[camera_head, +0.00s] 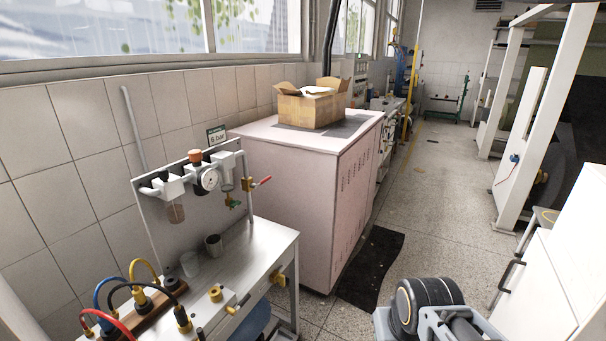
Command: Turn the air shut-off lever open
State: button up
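A small red lever (263,181) sticks out to the right from a brass valve (249,185) at the right end of the air unit. It points right and slightly up, across the upright pipe it sits on. The air unit's panel (157,222) stands at the back of a metal bench and carries a round gauge (209,179), an orange-red knob (195,156) and filter bowls. My gripper is not in view. Part of what looks like my own arm shows at the bottom right, well away from the lever.
The bench (262,262) holds cups, coloured hoses (110,296) and a brass fitting with a pale handle (238,304). A pale pink cabinet (305,200) with an open cardboard box (312,103) stands just right of the lever. Floor with a dark mat (372,265) is free ahead.

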aim_at(255, 186)
jog(key=z, duration=0.15)
jog(key=i, duration=0.75)
jog(key=u, duration=0.75)
jog(key=i, duration=0.5)
jog(key=u, duration=0.65)
